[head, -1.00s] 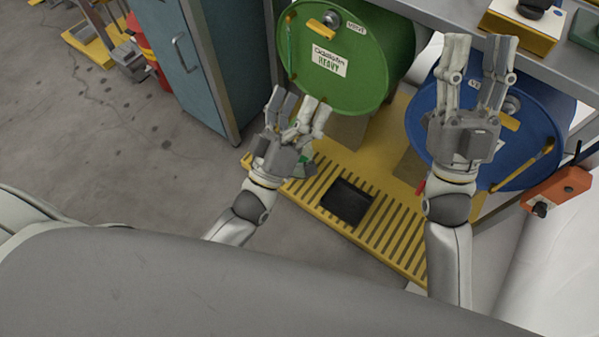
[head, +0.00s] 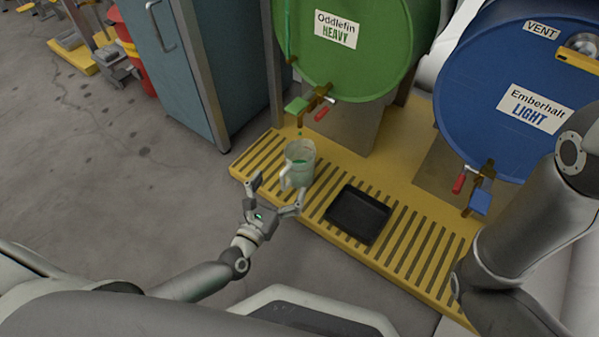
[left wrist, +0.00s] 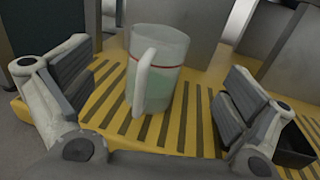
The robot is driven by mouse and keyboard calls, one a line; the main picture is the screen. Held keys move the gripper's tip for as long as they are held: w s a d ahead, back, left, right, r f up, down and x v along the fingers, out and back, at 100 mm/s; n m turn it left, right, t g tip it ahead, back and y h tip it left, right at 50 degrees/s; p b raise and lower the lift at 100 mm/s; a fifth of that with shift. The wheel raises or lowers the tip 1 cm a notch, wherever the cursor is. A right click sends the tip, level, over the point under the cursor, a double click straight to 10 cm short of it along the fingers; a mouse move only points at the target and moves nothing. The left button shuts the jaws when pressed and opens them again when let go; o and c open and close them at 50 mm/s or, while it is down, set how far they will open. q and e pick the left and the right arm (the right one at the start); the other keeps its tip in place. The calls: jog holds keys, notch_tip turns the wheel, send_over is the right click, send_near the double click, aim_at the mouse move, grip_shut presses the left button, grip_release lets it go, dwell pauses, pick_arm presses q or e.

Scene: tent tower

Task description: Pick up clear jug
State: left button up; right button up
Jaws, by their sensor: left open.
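The clear jug (head: 299,160) stands on the yellow slatted platform (head: 258,160), below the tap of the green drum. It holds some greenish liquid and its white handle faces my left gripper. My left gripper (head: 275,196) is open just in front of the jug. In the left wrist view the jug (left wrist: 165,62) stands upright between the spread fingers of the left gripper (left wrist: 160,95), apart from both. My right arm shows at the right edge of the head view, but its gripper is out of view.
The green drum (head: 350,70) labelled HEAVY has a red-handled tap above the jug. The blue drum (head: 480,100) labelled LIGHT stands to its right. A black tray (head: 358,214) lies on the platform right of the jug. A teal cabinet (head: 180,90) stands at the left.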

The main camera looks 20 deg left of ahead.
aim_at(293, 165)
pick_arm(q)
jog(key=w, duration=0.1)
jog(key=w+b, duration=0.1)
jog(key=w, duration=0.3)
jog(key=shift+w+d, duration=0.15)
jog(key=shift+d, duration=0.25)
jog(key=w+b, duration=0.2)
jog(key=w, duration=0.2)
jog(key=shift+w+d+f+b, duration=0.15)
jog(key=shift+d+f+b, duration=0.1)
jog(key=shift+d+b, duration=0.15)
jog(key=shift+w+r, duration=0.1)
jog(key=shift+w, duration=0.3)
jog(key=c, duration=1.4)
jog(key=shift+c, duration=1)
jog(key=shift+r, duration=0.1)
